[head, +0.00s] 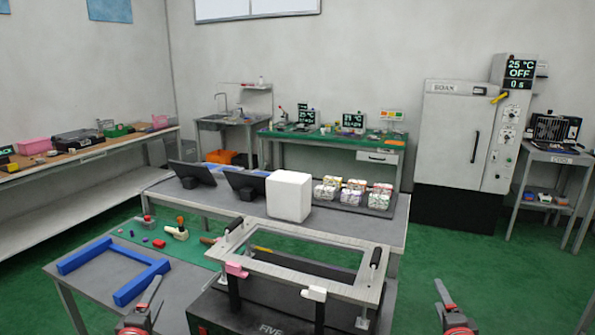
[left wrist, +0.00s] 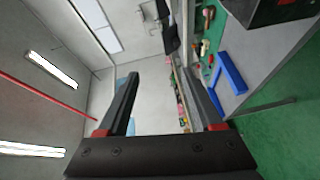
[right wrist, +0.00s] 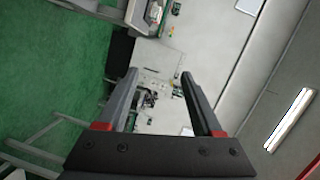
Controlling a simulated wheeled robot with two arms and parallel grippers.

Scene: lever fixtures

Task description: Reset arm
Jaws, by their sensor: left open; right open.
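My left gripper (head: 145,300) is low at the left of the head view, in front of the near table. Its two fingers are apart and empty in the left wrist view (left wrist: 160,100). My right gripper (head: 447,300) is low at the right of the head view, over the green floor. Its fingers are apart with nothing between them in the right wrist view (right wrist: 158,100). Both are apart from the fixture, a pale rectangular frame (head: 290,275) on a black base, with black-handled levers (head: 375,258), a pink clamp piece (head: 236,269) and a white one (head: 314,293).
A blue U-shaped piece (head: 135,292) lies on the near table, left of the frame. Small parts lie on a green mat (head: 135,228). Behind stand a white box (head: 289,196), dark screens (head: 192,175) and packaged items (head: 354,190). Open green floor (head: 480,250) lies at right before an oven (head: 458,140).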

